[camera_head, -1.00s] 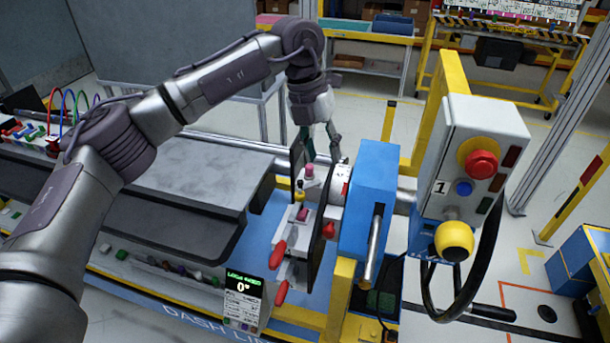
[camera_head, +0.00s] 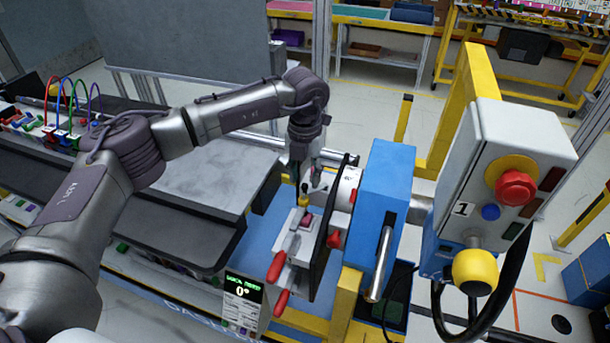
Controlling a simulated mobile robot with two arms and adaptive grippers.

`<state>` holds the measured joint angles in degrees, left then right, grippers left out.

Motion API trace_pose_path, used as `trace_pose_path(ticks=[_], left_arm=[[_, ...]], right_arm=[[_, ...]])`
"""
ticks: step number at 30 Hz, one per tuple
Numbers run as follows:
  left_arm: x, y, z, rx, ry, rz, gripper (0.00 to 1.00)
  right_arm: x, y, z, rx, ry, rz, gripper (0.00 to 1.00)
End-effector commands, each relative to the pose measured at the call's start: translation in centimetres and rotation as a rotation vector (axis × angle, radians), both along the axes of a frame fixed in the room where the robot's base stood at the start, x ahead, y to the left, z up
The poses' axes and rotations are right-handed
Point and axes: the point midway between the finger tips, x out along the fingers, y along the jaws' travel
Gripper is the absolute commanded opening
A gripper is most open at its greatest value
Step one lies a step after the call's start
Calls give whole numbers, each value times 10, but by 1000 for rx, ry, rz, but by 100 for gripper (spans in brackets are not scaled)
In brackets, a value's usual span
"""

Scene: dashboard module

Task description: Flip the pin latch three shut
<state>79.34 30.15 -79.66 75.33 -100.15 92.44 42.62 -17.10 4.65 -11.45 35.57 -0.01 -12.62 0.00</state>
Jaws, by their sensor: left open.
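The dashboard fixture is a light metal plate (camera_head: 300,234) on a dark upright panel (camera_head: 330,226). Two red latch handles (camera_head: 276,267) (camera_head: 281,302) stick out at its near end. A small yellow part (camera_head: 304,201) and a pinkish-red part (camera_head: 306,220) sit farther along it. A further red knob (camera_head: 334,240) is on the panel's right side. I cannot read which latch is number three. My left gripper (camera_head: 308,182) is open, pointing down at the plate's far end, close above the yellow part. Whether it touches anything is unclear. My right gripper is out of view.
A blue block (camera_head: 378,200) with a metal lever stands right of the fixture. Beside it is a grey control box (camera_head: 500,180) with a red button and yellow knob. A grey table-like surface (camera_head: 205,185) lies to the left. A small display (camera_head: 243,290) stands in front.

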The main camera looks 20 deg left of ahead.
Motion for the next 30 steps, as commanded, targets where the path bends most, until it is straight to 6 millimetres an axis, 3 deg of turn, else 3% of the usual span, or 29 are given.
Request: trace_pose_path(ticks=[2, 5, 16, 24, 30], left_arm=[[0, 0, -9, 1, 2, 1, 42], [0, 0, -18, -1, 1, 1, 42], [0, 0, -25, 0, -1, 0, 42], [0, 0, -24, 0, -1, 0, 0], [1, 0, -25, -1, -1, -2, 0]], right_arm=[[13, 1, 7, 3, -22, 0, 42], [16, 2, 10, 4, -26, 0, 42], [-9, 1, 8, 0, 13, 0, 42], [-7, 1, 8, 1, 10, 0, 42], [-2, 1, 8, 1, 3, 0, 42]])
